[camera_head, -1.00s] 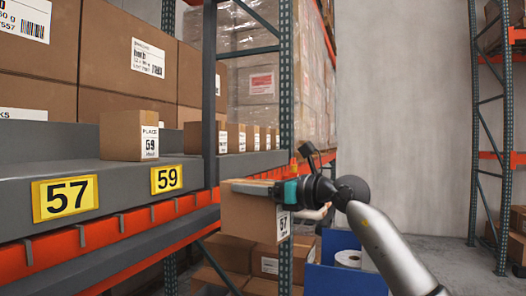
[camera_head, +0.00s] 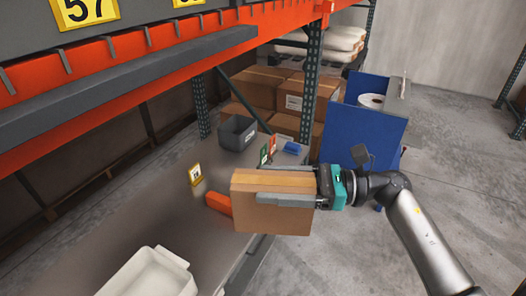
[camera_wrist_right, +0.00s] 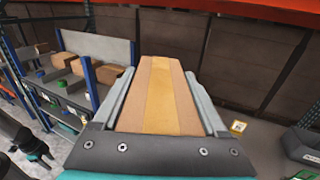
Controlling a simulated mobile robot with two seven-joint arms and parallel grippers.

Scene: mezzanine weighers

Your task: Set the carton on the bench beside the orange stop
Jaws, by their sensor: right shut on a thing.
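The carton (camera_head: 272,216) is a brown box with a lighter tape strip on top. My right gripper (camera_head: 285,193) is shut on it, its fingers along the carton's two sides. In the right wrist view the carton (camera_wrist_right: 158,95) fills the space between the fingers. The orange stop (camera_head: 218,204) lies just left of the carton in the head view, partly hidden behind it. The grey bench (camera_head: 150,222) runs under and left of the carton. Whether the carton touches the bench cannot be told. My left gripper is not in view.
A white tray (camera_head: 152,274) stands on the bench's near part. A grey bin (camera_head: 238,133), a blue item (camera_head: 291,147) and a yellow tag (camera_head: 196,174) are farther back. The orange shelf beam (camera_head: 130,72) passes above. A blue cart (camera_head: 362,137) stands behind my right arm.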

